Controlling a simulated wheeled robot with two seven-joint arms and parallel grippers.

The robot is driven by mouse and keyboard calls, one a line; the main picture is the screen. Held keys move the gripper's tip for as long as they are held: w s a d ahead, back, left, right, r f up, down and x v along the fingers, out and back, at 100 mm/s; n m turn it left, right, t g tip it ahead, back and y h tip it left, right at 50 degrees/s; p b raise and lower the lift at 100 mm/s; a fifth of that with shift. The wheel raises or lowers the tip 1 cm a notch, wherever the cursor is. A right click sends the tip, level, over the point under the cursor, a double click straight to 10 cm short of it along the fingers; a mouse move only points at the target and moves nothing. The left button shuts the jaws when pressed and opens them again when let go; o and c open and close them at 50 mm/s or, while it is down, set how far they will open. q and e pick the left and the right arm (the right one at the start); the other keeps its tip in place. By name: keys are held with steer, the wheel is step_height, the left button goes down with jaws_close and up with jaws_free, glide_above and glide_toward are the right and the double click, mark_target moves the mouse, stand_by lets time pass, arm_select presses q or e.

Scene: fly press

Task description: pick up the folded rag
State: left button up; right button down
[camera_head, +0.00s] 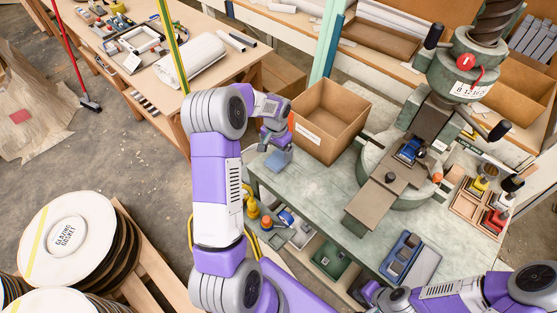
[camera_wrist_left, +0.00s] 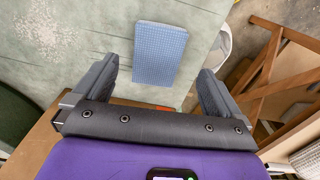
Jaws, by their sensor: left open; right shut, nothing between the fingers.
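The folded rag is a flat blue rectangle (camera_head: 278,161) near the left corner of the green-grey bench top. In the left wrist view the rag (camera_wrist_left: 159,54) lies between and beyond the two fingertips. My left gripper (camera_head: 270,146) is above and beside the rag in the head view, pointing down. In the left wrist view my left gripper (camera_wrist_left: 158,74) is open and empty, with both fingers apart from the rag. My right gripper (camera_head: 374,294) is low at the bottom of the head view, away from the rag, and shut with nothing seen in it.
An open cardboard box (camera_head: 329,120) stands close beside the left gripper. The fly press (camera_head: 437,115) stands behind it to the right. Trays sit on a shelf below the bench edge.

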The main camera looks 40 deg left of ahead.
mark_target(278, 159)
arm_select(q)
steer(key=f, duration=0.4)
steer(key=shift+w+d+b, duration=0.2)
steer(key=shift+w+b, duration=0.05)
steer(key=shift+b, duration=0.05)
steer(key=shift+c, duration=0.5)
steer(key=c, duration=1)
step_height(278, 159, up, 10)
steer(key=shift+r+p, duration=0.1)
steer(key=shift+p, duration=0.7)
steer(key=shift+c, duration=0.2)
